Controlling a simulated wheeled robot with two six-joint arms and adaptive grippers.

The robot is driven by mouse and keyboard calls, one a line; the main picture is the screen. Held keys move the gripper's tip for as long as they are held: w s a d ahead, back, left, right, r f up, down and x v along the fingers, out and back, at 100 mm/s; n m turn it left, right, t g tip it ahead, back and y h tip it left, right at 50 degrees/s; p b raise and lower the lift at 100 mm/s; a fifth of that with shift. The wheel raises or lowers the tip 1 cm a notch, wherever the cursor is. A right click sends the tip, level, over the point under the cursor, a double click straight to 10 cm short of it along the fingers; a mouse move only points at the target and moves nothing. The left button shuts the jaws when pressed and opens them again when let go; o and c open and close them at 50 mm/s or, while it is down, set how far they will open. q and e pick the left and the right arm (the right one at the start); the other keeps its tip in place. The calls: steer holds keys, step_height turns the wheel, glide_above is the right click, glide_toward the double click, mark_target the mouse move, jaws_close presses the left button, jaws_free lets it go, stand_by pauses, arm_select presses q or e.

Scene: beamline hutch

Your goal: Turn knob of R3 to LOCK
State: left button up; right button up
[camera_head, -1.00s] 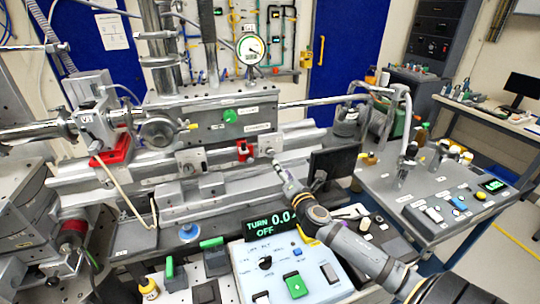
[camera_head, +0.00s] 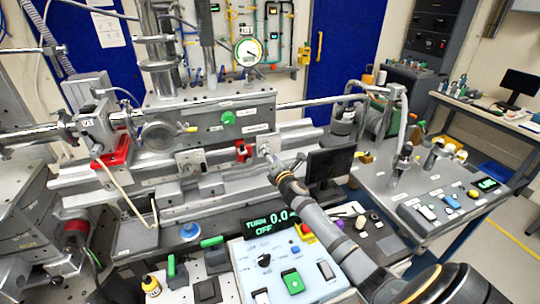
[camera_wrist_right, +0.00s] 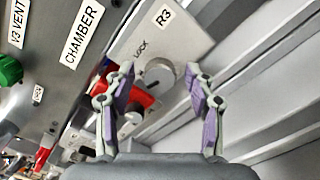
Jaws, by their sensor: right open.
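The R3 plate (camera_wrist_right: 178,40) is a pale metal plate with an "R3" label and a "LOCK" mark. Its round grey knob (camera_wrist_right: 160,72) sits just below the mark. Which way the knob points, I cannot tell. My right gripper (camera_wrist_right: 161,78) is open, its purple-padded fingers on either side of the knob in the picture. Whether they touch it, I cannot tell. In the head view my right gripper (camera_head: 271,160) reaches the R3 plate (camera_head: 267,143) and partly covers the knob. My left gripper is not in view.
A red part (camera_wrist_right: 137,98) sits left of the knob, close to the left finger. A green knob (camera_head: 228,117) is on the chamber above. A black monitor (camera_head: 329,164) stands right of my right wrist. The control box (camera_head: 285,260) lies below my forearm.

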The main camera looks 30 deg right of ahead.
jaws_close()
steer(key=shift+m, duration=0.3)
steer(key=shift+f+m+b, duration=0.1)
steer(key=shift+m+b, duration=3.05)
steer(key=shift+m, duration=3.95)
steer(key=c, duration=1.1)
jaws_free()
steer(key=shift+c, duration=0.2)
jaws_close()
